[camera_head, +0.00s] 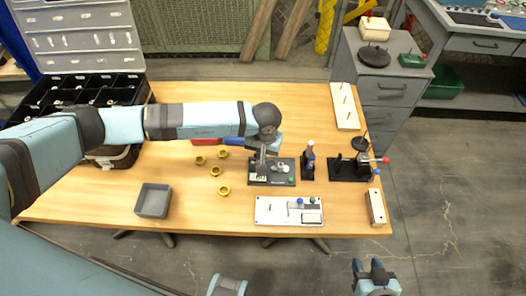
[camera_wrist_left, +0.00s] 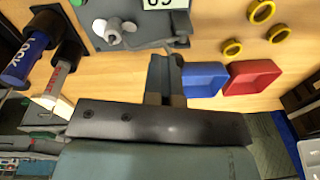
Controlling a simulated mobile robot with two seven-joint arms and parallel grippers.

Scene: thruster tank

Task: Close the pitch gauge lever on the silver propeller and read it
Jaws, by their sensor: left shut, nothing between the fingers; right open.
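The pitch gauge is a dark grey plate (camera_head: 284,180) at the middle of the table, under my left gripper. In the left wrist view its plate (camera_wrist_left: 90,12) carries the small silver propeller (camera_wrist_left: 115,31) and a white number card (camera_wrist_left: 164,4), cut off by the top edge and not surely readable. A thin grey lever (camera_wrist_left: 181,22) seems to stand beside the propeller; its exact position is unclear. My left gripper (camera_head: 261,164) is shut and empty, its fingertips (camera_wrist_left: 166,62) close to the lever; I cannot tell if they touch. My right gripper (camera_head: 372,268) is open, off the table's front edge.
Several yellow rings (camera_head: 215,171) and red (camera_wrist_left: 252,78) and blue (camera_wrist_left: 205,79) trays lie near the gauge. A white panel (camera_head: 285,217) lies in front; a grey bin (camera_head: 154,202) stands left.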

